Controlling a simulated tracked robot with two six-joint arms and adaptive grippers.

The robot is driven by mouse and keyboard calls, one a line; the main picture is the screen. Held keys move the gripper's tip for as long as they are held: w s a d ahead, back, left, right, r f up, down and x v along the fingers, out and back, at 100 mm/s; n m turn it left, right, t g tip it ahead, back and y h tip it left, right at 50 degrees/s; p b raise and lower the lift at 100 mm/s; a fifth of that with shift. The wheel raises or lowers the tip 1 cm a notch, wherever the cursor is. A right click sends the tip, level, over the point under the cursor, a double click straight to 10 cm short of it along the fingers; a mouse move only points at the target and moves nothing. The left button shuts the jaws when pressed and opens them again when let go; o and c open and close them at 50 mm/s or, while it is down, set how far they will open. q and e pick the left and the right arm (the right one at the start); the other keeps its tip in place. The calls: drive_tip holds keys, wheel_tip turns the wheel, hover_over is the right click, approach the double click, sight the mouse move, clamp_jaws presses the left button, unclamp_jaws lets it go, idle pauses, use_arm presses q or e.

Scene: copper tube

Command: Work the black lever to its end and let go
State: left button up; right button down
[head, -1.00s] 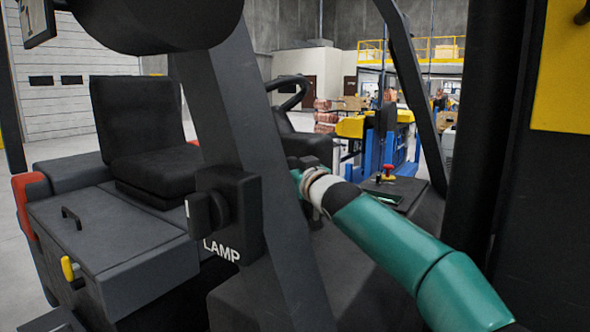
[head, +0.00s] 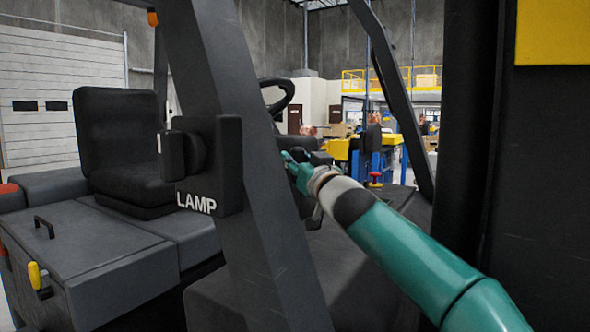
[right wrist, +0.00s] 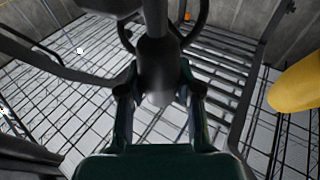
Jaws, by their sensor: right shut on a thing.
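My right gripper (head: 294,160) reaches into the forklift cab, behind the dark slanted post, near the steering column. In the right wrist view its two fingers (right wrist: 158,98) close on either side of a dark, rounded piece, which I take to be the black lever (right wrist: 156,72). The fingers cover its sides, and how far it has swung cannot be told. In the head view the lever is hard to separate from the dark parts around the gripper. My left gripper is not in view.
The dark post (head: 245,130) with a lamp switch box (head: 226,160) stands close left of my right arm. The steering wheel (head: 284,97) is just beyond the gripper. A black seat (head: 117,145) is at left. A dark upright (head: 462,120) stands right.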

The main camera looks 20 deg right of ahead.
drive_tip(key=shift+f, duration=0.2)
drive_tip(key=c, duration=0.8)
unclamp_jaws()
drive_tip(key=shift+a+r, duration=0.1)
drive_tip(key=shift+o, duration=0.2)
drive_tip(key=shift+s+b, duration=0.6)
drive_tip(key=shift+s, duration=0.05)
drive_tip(key=r+b+v, duration=0.2)
drive_tip(key=b+v, duration=0.7)
drive_tip(key=v, duration=0.9)
drive_tip(key=shift+s+d+b, duration=0.2)
drive_tip(key=shift+s+b, duration=0.05)
drive_tip(key=shift+b, duration=0.05)
